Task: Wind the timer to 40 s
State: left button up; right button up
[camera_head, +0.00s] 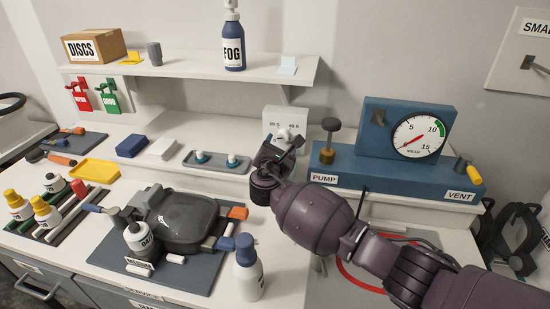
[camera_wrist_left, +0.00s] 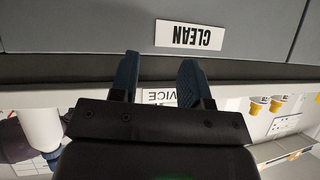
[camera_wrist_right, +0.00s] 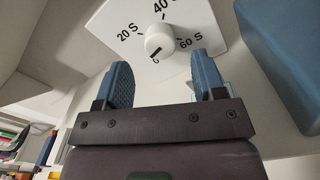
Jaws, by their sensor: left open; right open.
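The timer (camera_head: 285,119) is a white box with a round knob, standing at the back of the bench left of the blue pump unit. In the right wrist view, its white dial face (camera_wrist_right: 118,22) carries the marks 0, 20 S, 40 and 60 S. The knob (camera_wrist_right: 158,42) has a dark pointer line toward 0. My right gripper (camera_wrist_right: 162,72) is open and empty, its fingers either side of the knob's line but short of it. In the head view, my right gripper (camera_head: 284,148) partly covers the timer's lower part. My left gripper (camera_wrist_left: 160,70) is open and empty, facing a drawer front.
The blue pump unit (camera_head: 345,170) with its gauge (camera_head: 418,137) stands close right of the timer. A grey tray (camera_head: 218,160) with small items lies to the left. A shelf (camera_head: 190,66) overhangs behind.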

pick_arm(q)
jog(key=shift+w+r, duration=0.15)
jog(key=shift+r, duration=0.05)
pick_arm(e)
jog(key=s+a, duration=0.1)
jog(key=s, duration=0.5)
jog(key=shift+s, duration=0.15)
jog(key=shift+a, duration=0.1)
